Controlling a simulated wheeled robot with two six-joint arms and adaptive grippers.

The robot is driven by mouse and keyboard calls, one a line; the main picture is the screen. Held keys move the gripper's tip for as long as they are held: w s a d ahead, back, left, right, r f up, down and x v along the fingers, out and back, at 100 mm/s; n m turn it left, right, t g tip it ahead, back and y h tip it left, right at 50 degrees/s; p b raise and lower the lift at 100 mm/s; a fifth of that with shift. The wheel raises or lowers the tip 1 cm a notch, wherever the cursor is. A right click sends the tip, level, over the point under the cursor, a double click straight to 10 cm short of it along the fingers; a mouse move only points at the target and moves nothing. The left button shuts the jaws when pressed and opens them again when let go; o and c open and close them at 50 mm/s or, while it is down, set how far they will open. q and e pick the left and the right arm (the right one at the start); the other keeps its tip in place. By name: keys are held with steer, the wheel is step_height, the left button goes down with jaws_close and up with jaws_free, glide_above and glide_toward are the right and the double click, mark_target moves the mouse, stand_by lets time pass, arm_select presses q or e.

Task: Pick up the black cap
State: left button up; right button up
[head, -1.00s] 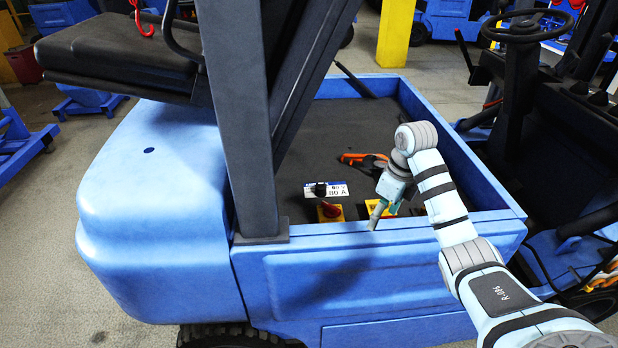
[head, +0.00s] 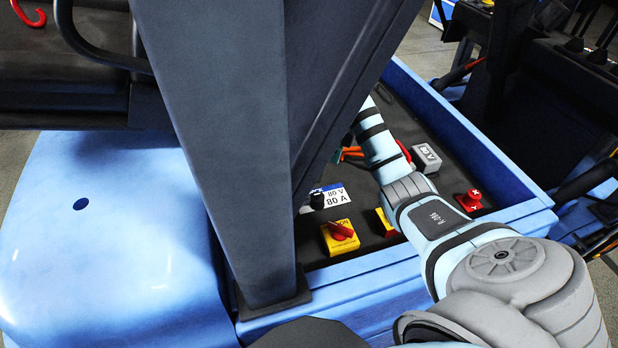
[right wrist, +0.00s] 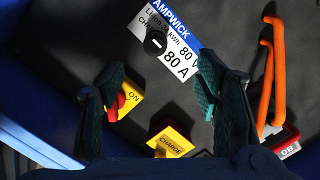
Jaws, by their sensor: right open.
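The black cap (head: 317,199) is a small round knob with a white minus mark. It sits on the white and blue label plate (head: 335,194) on the dark floor of the blue truck's tray. In the right wrist view the black cap (right wrist: 155,42) lies ahead of my right gripper (right wrist: 161,72), between the lines of its two fingers and apart from them. The fingers are spread and empty. My left gripper is not in view.
A yellow box with a red switch (head: 341,237) and a second yellow box (head: 386,222) stand near the label. The thick pillar (head: 225,140) blocks part of the tray.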

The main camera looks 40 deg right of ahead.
steer(key=b, duration=0.7)
glide_above(318, 195)
steer(key=s, duration=0.2)
steer(key=f, duration=0.6)
steer(key=shift+w+d+f, duration=0.1)
steer(key=shift+d+f, duration=0.2)
steer(key=shift+f, duration=0.1)
steer(key=f, duration=0.1)
steer(key=w+f, duration=0.1)
steer(key=f, duration=0.1)
steer(key=w+f+b, duration=0.1)
steer(key=f, duration=0.1)
steer(key=shift+a, duration=0.35)
steer(key=shift+s+f, duration=0.1)
steer(key=shift+f, duration=0.3)
steer(key=shift+s, duration=0.1)
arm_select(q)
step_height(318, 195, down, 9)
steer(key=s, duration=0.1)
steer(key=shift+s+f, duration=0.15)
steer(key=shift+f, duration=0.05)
arm_select(e)
steer(key=c, duration=0.8)
